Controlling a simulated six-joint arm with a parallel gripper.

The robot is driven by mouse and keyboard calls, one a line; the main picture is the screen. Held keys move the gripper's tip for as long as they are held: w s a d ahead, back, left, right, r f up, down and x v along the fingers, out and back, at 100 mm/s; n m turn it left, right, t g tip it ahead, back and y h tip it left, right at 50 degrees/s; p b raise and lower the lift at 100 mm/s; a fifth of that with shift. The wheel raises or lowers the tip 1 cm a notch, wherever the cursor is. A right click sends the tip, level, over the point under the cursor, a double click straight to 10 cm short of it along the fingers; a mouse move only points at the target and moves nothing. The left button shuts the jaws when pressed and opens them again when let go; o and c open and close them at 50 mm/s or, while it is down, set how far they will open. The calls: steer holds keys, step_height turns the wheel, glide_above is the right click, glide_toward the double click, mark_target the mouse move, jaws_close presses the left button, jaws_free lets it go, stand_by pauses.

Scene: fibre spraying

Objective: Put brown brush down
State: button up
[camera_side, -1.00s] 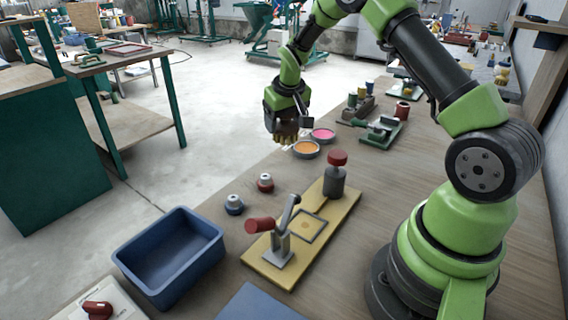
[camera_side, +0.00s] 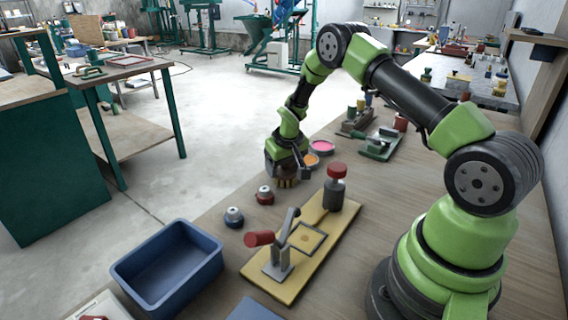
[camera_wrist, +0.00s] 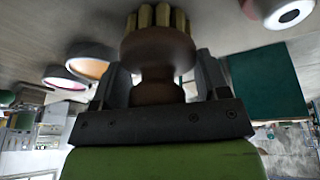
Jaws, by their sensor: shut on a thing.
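My gripper (camera_side: 285,172) is shut on the brown brush (camera_wrist: 158,60), which fills the middle of the wrist view. The brush has a brown round handle and yellowish bristles. In the side view the bristles (camera_side: 286,183) point down, close to the bench top. Whether they touch the bench I cannot tell. The brush handle is mostly hidden by the gripper in the side view. The gripper is in front of the orange dish (camera_side: 310,160) and behind the red-and-white knob (camera_side: 265,195).
A pink dish (camera_side: 322,147) stands behind the orange one. A wooden fixture board (camera_side: 290,290) with a red-handled clamp and a red-topped cylinder (camera_side: 336,185) lies nearer. A blue bin (camera_side: 165,290) and a blue-and-white knob (camera_side: 233,217) are to the left. Green clamps (camera_side: 380,145) stand behind.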

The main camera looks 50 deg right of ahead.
steer(key=o, duration=1)
steer(key=shift+c, duration=0.2)
steer(key=shift+r, duration=0.1)
steer(key=s+a+r+t, duration=0.1)
steer(key=s+a+r, duration=0.25)
steer(key=r, duration=0.65)
steer(key=s+a+r, duration=0.3)
steer(key=a+r, duration=0.1)
steer(key=r, duration=0.7)
steer(key=s+a+r+t+y, duration=0.1)
steer(key=s+a+r+y, duration=0.1)
steer(key=s+a, duration=0.4)
steer(key=s+a+r+t+y, duration=0.2)
steer(key=s+a+r, duration=0.3)
steer(key=s, duration=0.7)
steer(key=shift+s+a+r, duration=0.15)
steer(key=shift+s+a, duration=0.05)
steer(key=shift+a, duration=0.35)
